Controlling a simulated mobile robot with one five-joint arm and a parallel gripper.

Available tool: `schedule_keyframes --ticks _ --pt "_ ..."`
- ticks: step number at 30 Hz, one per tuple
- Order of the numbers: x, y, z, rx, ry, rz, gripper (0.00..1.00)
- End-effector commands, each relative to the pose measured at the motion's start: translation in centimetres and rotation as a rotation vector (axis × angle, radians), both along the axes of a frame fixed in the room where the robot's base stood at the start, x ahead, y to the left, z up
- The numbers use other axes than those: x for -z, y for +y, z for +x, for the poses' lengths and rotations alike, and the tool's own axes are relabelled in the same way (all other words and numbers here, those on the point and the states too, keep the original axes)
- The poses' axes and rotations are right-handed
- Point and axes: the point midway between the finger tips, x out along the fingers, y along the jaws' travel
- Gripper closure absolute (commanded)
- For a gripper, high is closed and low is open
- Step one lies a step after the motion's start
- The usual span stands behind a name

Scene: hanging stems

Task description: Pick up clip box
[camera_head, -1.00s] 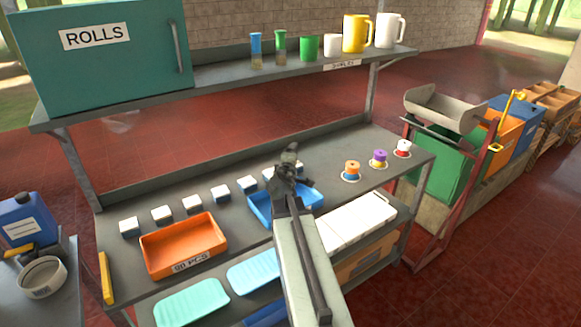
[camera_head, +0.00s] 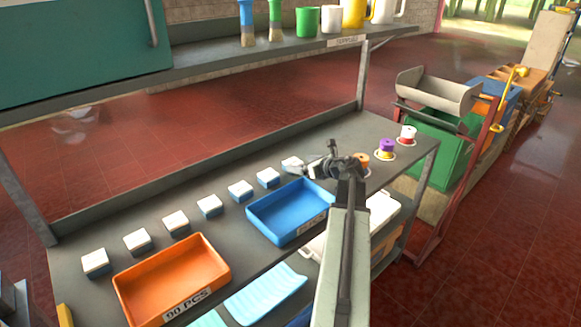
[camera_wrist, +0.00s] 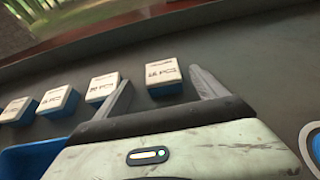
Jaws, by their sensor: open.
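Several small clip boxes with white lids and blue lower parts stand in a row on the grey bench. The last clip box at the right end (camera_head: 292,163) is close to my gripper (camera_head: 325,162), which points toward it from the right. In the wrist view, that end box (camera_wrist: 164,76) shows between and beyond the fingertips of my gripper (camera_wrist: 160,80), with printed text on its lid. The fingers are spread and empty. Another box (camera_wrist: 102,88) stands just left, partly behind the left finger. I cannot tell whether a finger touches either box.
A blue tray (camera_head: 254,211) and an orange tray (camera_head: 125,284) lie in front of the row. Orange, purple and red-white spools (camera_head: 387,147) stand at the right. A raised back ledge (camera_head: 230,155) and an upper shelf (camera_head: 225,70) run behind and above.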

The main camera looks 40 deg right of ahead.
Motion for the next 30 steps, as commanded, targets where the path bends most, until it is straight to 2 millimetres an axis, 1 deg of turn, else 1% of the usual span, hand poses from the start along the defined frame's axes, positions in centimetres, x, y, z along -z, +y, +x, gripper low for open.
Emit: schedule_keyframes --ticks 4,8,11,15,18,20,25,26,27,29,30 --pt "1.0 -0.4 1.8 0.002 -0.001 0.000 0.18" --pt "0.9 -0.4 2.1 0.005 -0.002 0.001 0.18" --pt "1.4 -0.6 2.9 0.003 -0.002 0.002 0.18" --pt "2.5 -1.2 5.1 0.004 -0.003 0.001 0.18" --pt "3.0 -1.2 6.5 0.003 -0.003 0.002 0.18" --pt "3.0 -1.2 6.8 0.005 -0.004 0.002 0.18" --pt "2.8 -1.2 6.7 0.007 -0.004 0.002 0.18" --pt "2.8 -1.2 6.7 0.007 -0.004 0.002 0.27" --pt "2.8 -1.2 6.7 0.007 -0.004 0.002 0.38" --pt "2.8 -1.2 6.7 0.007 -0.004 0.002 0.54" --pt "2.8 -1.2 6.7 0.007 -0.004 0.002 0.65"
